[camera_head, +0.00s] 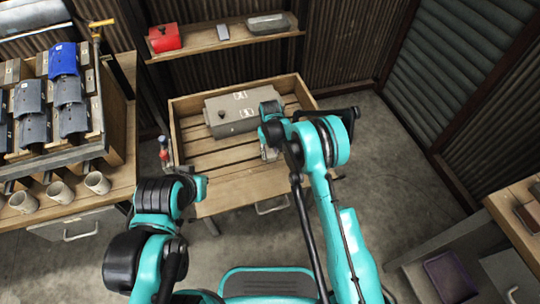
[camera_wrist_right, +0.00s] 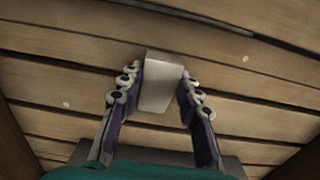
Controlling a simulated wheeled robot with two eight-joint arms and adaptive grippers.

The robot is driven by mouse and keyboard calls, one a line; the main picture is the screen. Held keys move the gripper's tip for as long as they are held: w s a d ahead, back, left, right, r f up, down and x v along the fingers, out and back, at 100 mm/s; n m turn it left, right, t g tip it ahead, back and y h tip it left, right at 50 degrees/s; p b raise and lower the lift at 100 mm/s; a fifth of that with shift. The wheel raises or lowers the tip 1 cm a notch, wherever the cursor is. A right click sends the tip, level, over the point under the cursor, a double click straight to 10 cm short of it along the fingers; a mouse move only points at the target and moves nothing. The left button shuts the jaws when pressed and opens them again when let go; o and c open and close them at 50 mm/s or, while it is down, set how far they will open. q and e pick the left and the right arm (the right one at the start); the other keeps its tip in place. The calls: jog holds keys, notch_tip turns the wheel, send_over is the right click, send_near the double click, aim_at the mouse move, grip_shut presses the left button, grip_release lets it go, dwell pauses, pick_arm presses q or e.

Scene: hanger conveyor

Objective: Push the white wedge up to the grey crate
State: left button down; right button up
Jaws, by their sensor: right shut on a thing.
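The white wedge (camera_wrist_right: 161,82) sits between the two fingers of my right gripper (camera_wrist_right: 158,88) in the right wrist view, above or on wooden slats. The fingers touch its sides and the gripper is shut on it. In the head view the right gripper (camera_head: 268,148) is over the slatted wooden worktop, and the arm largely hides the wedge. The grey crate (camera_head: 232,126), a long box with white labels, lies on the slats just left of and behind the right gripper. My left arm is folded at the lower left; its fingers cannot be made out.
The slatted worktop has a raised wooden rim (camera_head: 234,88). A shelf (camera_head: 205,42) behind it holds a red box (camera_head: 165,38) and a grey case (camera_head: 269,23). A rack of blue and grey pieces and several cups stand at left. Slats left of the gripper are clear.

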aim_at(267, 148)
jog(key=shift+w+a, duration=0.3)
jog(key=shift+w, duration=0.65)
jog(key=shift+w+a, duration=0.3)
jog(key=shift+w, duration=0.6)
jog(key=shift+w, duration=0.1)
jog(key=shift+w+a, duration=0.25)
jog(key=shift+w, duration=0.45)
jog(key=shift+w+a, duration=0.2)
jog(key=shift+w, duration=0.45)
jog(key=shift+w+a, duration=0.25)
jog(key=shift+w, duration=0.45)
jog(key=shift+w+a, duration=0.15)
jog(key=shift+w, duration=0.25)
jog(key=o, duration=1)
jog(key=shift+o, duration=0.2)
notch_tip(267, 148, up, 12)
